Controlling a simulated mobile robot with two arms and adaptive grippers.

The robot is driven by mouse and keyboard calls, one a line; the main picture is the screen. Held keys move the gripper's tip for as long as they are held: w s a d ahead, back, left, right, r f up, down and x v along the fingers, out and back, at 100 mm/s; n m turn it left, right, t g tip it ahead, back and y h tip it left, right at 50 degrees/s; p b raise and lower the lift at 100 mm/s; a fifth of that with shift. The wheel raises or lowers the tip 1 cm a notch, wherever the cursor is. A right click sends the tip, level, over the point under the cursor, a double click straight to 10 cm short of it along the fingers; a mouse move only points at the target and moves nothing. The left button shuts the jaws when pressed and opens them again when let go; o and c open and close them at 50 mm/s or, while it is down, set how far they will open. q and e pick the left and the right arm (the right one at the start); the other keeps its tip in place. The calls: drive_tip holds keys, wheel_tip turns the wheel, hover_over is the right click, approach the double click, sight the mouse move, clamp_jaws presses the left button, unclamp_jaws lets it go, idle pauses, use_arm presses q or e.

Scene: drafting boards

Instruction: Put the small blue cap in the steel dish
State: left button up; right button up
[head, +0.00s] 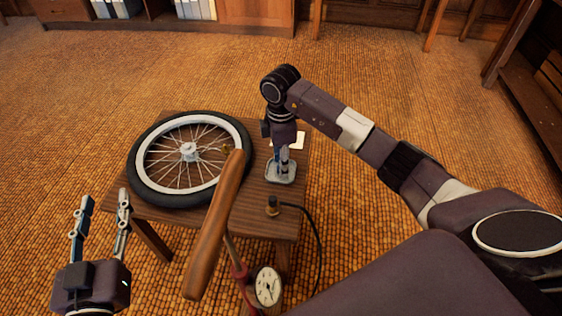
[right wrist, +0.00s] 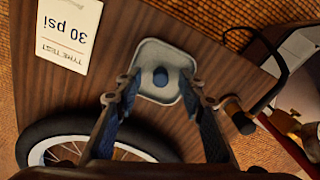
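The steel dish (head: 283,180) is a shallow, rounded-square tray on the small wooden table. In the right wrist view the dish (right wrist: 152,51) lies beyond the fingertips, and the small blue cap (right wrist: 160,77) shows inside its outline, seemingly resting on its floor. My right gripper (head: 282,161) points down over the dish. In the right wrist view its fingers (right wrist: 160,80) stand apart on either side of the cap, with gaps to it. My left gripper (head: 104,199) is open and empty, off the table's left side.
A spoked wheel (head: 136,180) fills the table's left part. A white "TYRE TEST 30 psi" card (right wrist: 67,35) lies by the dish. A black hose end (head: 272,206) lies near the front edge. A pump with wooden handle (head: 215,225) and gauge (head: 267,286) stands in front.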

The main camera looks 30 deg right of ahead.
drive_tip(key=shift+r, duration=0.1)
wheel_tip(320, 180, up, 12)
idle(0.5)
